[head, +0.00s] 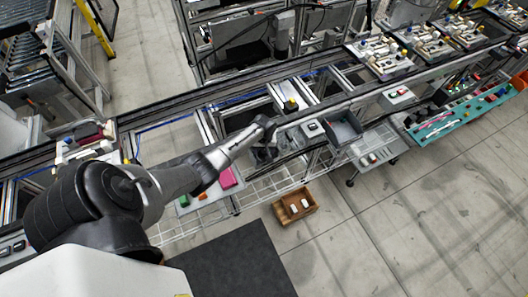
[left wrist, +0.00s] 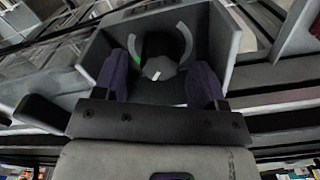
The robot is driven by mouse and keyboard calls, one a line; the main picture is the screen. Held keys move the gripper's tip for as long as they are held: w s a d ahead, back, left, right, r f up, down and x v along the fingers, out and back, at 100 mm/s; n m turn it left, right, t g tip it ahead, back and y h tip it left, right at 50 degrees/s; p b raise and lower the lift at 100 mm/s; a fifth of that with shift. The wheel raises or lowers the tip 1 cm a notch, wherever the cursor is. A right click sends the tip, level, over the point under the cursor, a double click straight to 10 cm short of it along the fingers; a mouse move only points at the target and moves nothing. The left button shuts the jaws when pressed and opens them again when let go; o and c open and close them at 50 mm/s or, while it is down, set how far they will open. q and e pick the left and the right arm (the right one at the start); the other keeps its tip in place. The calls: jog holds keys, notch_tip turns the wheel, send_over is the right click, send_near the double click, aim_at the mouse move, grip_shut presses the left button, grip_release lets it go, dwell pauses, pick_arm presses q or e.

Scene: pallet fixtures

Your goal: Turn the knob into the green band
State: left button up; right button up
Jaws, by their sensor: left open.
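In the left wrist view a dark round knob (left wrist: 160,62) sits inside a grey box-like housing (left wrist: 225,45). Its white pointer mark (left wrist: 156,76) is at the lower side of the knob. A light grey arc surrounds the knob's upper part, with a green band (left wrist: 137,58) at its left. My left gripper (left wrist: 159,82) is open, one finger at each side of the knob, with gaps between; contact is not visible. In the head view my left gripper (head: 265,148) is over the conveyor frame, and I cannot make out the knob there.
A dark open bin (head: 343,128) and a small grey box with buttons (head: 312,129) stand right of my left gripper. A wooden crate (head: 295,206) with white items is on the floor. A teal tray (head: 460,118) is at the far right. Open floor lies in front.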

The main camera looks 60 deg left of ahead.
pick_arm(q)
jog(key=shift+f, duration=0.8)
jog(key=shift+c, duration=0.2)
